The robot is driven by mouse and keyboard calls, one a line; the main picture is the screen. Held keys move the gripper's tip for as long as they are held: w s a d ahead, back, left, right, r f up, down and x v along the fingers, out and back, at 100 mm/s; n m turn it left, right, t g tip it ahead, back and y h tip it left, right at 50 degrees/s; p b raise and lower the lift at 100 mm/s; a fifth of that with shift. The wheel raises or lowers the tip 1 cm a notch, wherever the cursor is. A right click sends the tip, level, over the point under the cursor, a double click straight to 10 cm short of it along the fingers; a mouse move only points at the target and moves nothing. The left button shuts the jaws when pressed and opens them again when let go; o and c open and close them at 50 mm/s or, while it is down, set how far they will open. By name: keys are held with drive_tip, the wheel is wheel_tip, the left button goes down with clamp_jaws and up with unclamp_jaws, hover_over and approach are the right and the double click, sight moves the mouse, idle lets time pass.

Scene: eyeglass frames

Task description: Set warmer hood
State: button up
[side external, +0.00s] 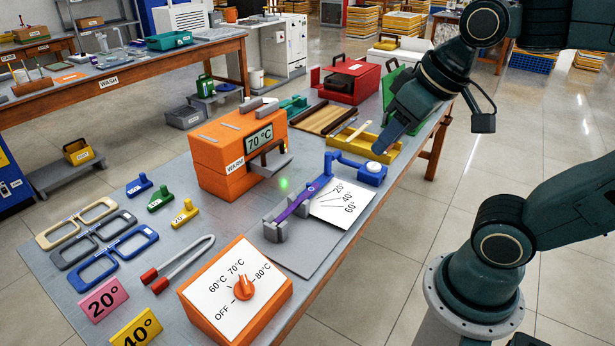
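The warmer (222,165) is an orange box left of centre on the grey table, with a display reading 70 °C. Its upper orange part, apparently the hood (222,138), sits on the lower body with grey pieces on top; a dark handle is at its right side. The orange control box (240,303) stands at the front with a dial (243,288) marked OFF, 60, 70 and 80 °C; its pointer looks turned to about 70. My gripper (382,150) is above the table's right side, apart from the warmer. Its fingers are seen edge-on, so their opening is unclear.
A purple strip (303,200) rests in a grey and blue fixture beside an angle card (343,203). A yellow tray (363,148), a red box (350,80), and a green box lie behind. Glasses frames (103,255), small coloured pieces and red-tipped tongs (185,263) lie at left.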

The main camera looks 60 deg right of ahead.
sight(273, 144)
drive_tip(key=w+d+r+m+g+h, duration=0.1)
drive_tip(key=w+d+m, duration=0.25)
drive_tip(key=w, duration=0.75)
drive_tip(key=w+d+r+m+g+h, duration=0.1)
drive_tip(key=w+d+r+m, duration=0.3)
drive_tip(key=w, duration=0.6)
drive_tip(key=w+d+f+m+h, duration=0.1)
drive_tip(key=w+d+f+m, duration=0.2)
drive_tip(key=w+f+m, duration=0.2)
drive_tip(key=w+d+f+m+g+h, duration=0.1)
drive_tip(key=w+d+f+m, duration=0.2)
drive_tip(key=w+f, duration=0.6)
drive_tip(key=w+m, duration=0.2)
drive_tip(key=w, duration=0.1)
drive_tip(key=shift+w+f, duration=0.25)
drive_tip(key=shift+f, duration=0.1)
drive_tip(key=x, duration=1.3)
drive_tip(key=shift+s+d+f, duration=0.2)
drive_tip(key=shift+d+f, duration=0.1)
drive_tip(key=shift+f, duration=0.05)
drive_tip(key=shift+c, duration=0.3)
clamp_jaws()
